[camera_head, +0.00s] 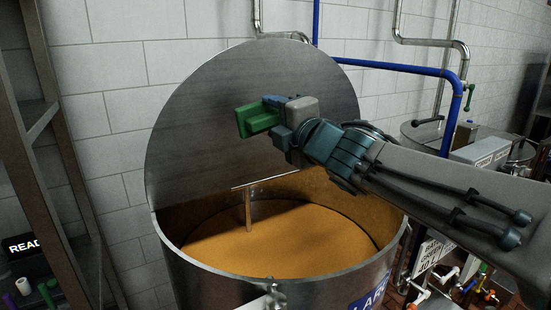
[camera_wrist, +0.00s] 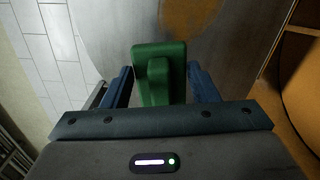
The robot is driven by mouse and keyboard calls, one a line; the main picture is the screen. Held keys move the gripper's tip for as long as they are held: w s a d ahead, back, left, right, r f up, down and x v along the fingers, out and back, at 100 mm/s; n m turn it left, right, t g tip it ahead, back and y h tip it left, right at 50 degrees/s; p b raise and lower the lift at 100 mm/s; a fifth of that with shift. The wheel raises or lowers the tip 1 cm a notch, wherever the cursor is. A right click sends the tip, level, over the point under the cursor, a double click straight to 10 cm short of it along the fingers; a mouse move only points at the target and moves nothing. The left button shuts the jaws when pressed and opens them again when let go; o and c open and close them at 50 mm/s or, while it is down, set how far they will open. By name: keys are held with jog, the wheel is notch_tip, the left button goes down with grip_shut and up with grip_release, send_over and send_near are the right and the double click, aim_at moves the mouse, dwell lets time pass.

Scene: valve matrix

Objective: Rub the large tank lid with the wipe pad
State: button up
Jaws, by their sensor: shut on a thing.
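The large tank (camera_head: 285,290) stands open, holding an orange-brown material. Its round grey metal lid (camera_head: 195,150) is raised nearly upright behind the opening. The lid also fills the upper middle of the wrist view (camera_wrist: 110,35), where an orange-brown patch shows at top right. My gripper (camera_head: 268,116) is in front of the lid's inner face, shut on the green wipe pad (camera_head: 255,120). In the wrist view the pad (camera_wrist: 158,75) sits between the two blue fingers. I cannot tell whether the pad touches the lid.
A blue pipe (camera_head: 405,68) and metal pipes run along the white tiled wall at right. A dark metal rack (camera_head: 42,130) stands at left. A smaller tank (camera_head: 425,130) stands at right behind my arm. A T-shaped metal bar (camera_head: 248,205) stands inside the large tank.

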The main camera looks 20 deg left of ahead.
notch_tip(320, 180, down, 5)
jog(key=b, duration=0.4)
jog(key=shift+x, duration=2.95)
jog(key=shift+x, duration=0.85)
jog(key=w+d+p, duration=0.3)
jog(key=w+d, duration=0.1)
jog(key=w, duration=0.1)
jog(key=shift+p, duration=0.35)
jog(key=w+d+r+p, duration=0.2)
jog(key=w+d+p, duration=0.35)
jog(key=w, duration=0.25)
jog(key=s+a+b, duration=0.5)
jog(key=s+b, duration=0.1)
jog(key=s, duration=0.2)
jog(key=shift+a+f, duration=0.3)
jog(key=shift+a, duration=0.05)
dwell(0.4)
